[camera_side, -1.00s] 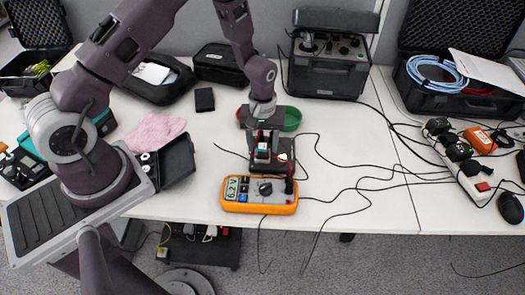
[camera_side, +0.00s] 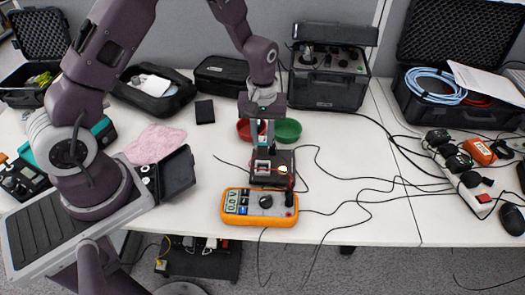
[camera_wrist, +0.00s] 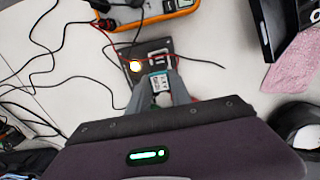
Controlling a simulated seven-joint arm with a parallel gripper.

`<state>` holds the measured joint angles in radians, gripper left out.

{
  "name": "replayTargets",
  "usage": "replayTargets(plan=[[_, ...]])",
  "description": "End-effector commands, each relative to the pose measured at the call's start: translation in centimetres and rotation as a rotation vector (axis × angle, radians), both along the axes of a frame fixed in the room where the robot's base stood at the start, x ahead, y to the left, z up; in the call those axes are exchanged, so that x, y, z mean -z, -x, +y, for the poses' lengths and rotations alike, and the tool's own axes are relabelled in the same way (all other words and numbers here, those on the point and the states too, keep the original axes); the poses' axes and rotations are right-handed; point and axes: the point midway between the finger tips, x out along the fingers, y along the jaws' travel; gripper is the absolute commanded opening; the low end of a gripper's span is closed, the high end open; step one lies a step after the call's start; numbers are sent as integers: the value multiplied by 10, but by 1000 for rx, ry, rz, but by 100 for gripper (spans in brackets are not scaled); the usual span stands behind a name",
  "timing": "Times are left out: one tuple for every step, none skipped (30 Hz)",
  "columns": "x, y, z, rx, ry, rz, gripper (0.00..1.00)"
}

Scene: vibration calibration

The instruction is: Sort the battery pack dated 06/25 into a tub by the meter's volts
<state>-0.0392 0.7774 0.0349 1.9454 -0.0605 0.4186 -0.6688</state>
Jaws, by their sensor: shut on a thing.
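My gripper (camera_side: 263,143) is shut on the battery pack. In the wrist view the battery pack (camera_wrist: 159,84), with a white printed label and teal sides, sits between the fingertips. The date on it is too small to read. It appears held above the dark test dock (camera_side: 285,160), which has a lit yellow lamp; the exact gap is unclear. The orange meter (camera_side: 259,207) stands in front of the dock and appears to read 0.0 V. A red tub (camera_side: 243,130) and a green tub (camera_side: 288,130) stand behind the dock, the red one partly hidden by my gripper.
Black leads run across the table right of the dock. A pink cloth (camera_side: 155,141) and an open black case (camera_side: 178,172) lie left. A dark instrument box (camera_side: 328,78) stands behind. A power strip (camera_side: 468,178) with plugs lies right.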

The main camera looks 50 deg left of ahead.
Motion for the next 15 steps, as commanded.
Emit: replayTargets(plan=[[-9,-1,0,1,-1,-4,0],[-13,-1,1,1,0,-1,0],[-17,-3,3,0,-1,-2,0],[-19,-6,7,-1,0,-1,0],[-20,-10,12,-3,-1,-2,0],[-19,-16,21,-4,-1,-1,0],[-18,-22,29,-6,-1,-1,0],[-16,-28,39,-7,-1,-1,0],[-13,-37,54,-8,-1,-1,0],[-11,-43,65,-9,-1,1,0],[-9,-49,77,-9,-1,-1,0],[-6,-56,94,-9,-1,-1,0],[-4,-60,106,-8,-1,1,0],[-2,-64,118,-8,-1,-1,0],[1,-69,133,-7,-1,-1,0]])
